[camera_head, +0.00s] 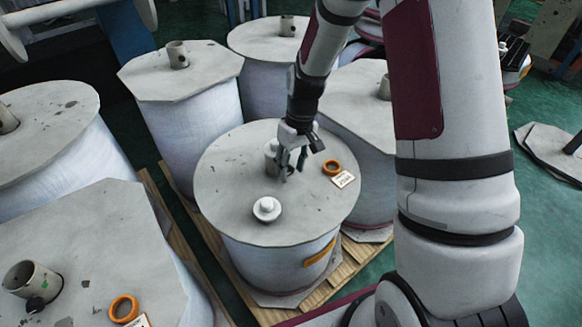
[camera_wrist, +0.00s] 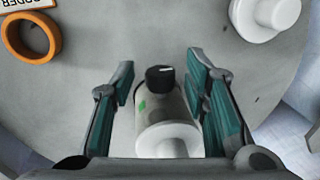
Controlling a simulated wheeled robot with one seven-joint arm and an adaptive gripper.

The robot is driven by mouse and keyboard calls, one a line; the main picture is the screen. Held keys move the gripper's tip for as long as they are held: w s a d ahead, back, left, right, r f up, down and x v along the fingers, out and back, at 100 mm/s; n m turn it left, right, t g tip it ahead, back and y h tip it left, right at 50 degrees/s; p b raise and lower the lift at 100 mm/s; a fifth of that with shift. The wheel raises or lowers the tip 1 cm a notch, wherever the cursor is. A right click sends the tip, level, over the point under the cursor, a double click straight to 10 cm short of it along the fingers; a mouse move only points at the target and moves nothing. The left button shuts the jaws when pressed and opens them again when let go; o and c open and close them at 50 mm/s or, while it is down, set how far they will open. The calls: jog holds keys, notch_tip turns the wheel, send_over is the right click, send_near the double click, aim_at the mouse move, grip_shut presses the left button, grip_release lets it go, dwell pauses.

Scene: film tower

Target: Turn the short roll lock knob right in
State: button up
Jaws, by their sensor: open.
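The lock knob (camera_wrist: 160,77) is a small black knob with a white mark on its face, on the side of a grey core tube (camera_wrist: 155,105) in the wrist view. The tube has a green spot and a white round piece over its near end. My gripper (camera_wrist: 161,62) is open, with one teal-padded finger on each side of the knob and tube, gaps showing. In the head view, my gripper (camera_head: 291,172) is at the core tube (camera_head: 271,157) on the middle roll (camera_head: 225,190). The knob cannot be made out there.
On the roll's top lie a white flanged plug (camera_head: 266,207), an orange ring (camera_head: 332,167) and a label card (camera_head: 343,180). Taller rolls with tubes stand close around, including one at front left (camera_head: 85,240) with another orange ring (camera_head: 124,308).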

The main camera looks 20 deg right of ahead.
grip_shut()
jog(key=shift+d, duration=0.15)
dwell(0.4)
jog(key=shift+d+f+g+y, duration=0.15)
jog(key=shift+g+y, duration=0.15)
jog(key=shift+y, duration=0.6)
jog(key=y, duration=0.1)
jog(key=g+y, duration=0.1)
jog(key=y, duration=0.2)
jog(key=shift+w+d+f, duration=0.2)
jog(key=shift+d+f, duration=0.05)
jog(key=shift+d, duration=0.05)
jog(key=y, duration=0.2)
jog(key=g+y+b, duration=0.1)
jog(key=y, duration=0.1)
jog(key=shift+d+f+g, duration=0.15)
jog(key=shift+f+g, duration=0.15)
jog(key=shift+f+g+y+b, duration=0.1)
jog(key=shift+g+y+b, duration=0.2)
jog(key=shift+y+b, duration=0.55)
jog(key=shift+y, duration=0.25)
